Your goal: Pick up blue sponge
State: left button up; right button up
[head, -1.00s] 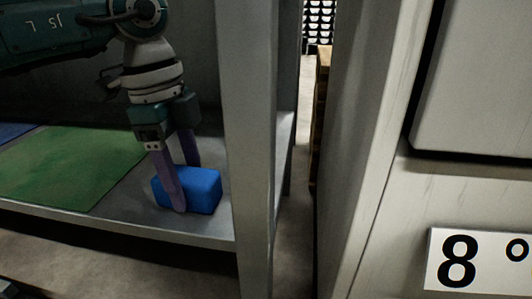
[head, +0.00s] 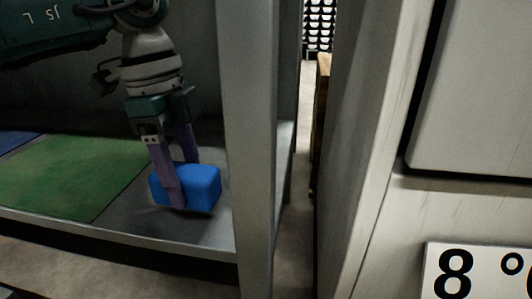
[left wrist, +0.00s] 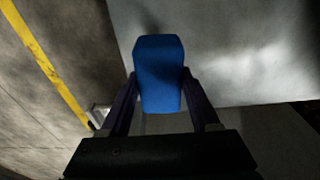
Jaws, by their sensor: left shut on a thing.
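The blue sponge (head: 203,184) is a rounded block over the grey shelf at the left of the head view. My left gripper (head: 180,182) points down with its purple fingers on either side of the sponge and is shut on it. A shadow shows under the sponge, and it seems slightly above the shelf. In the left wrist view the sponge (left wrist: 159,75) sits between the two fingers. My right gripper is in neither view.
The grey shelf (head: 140,222) has a green mat (head: 75,175) left of the sponge and a blue patch (head: 18,140) beyond. A metal upright post (head: 250,150) stands close on the right. Further right is a pale cabinet (head: 470,90) with an "8°" sign (head: 478,273).

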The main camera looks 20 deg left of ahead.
aim_at(184, 170)
pick_arm(q)
notch_tip(184, 170, up, 18)
jog(key=p, duration=1.1)
jog(key=shift+f, duration=0.1)
jog(key=o, duration=0.8)
jog(key=c, duration=0.6)
jog(key=shift+c, duration=0.2)
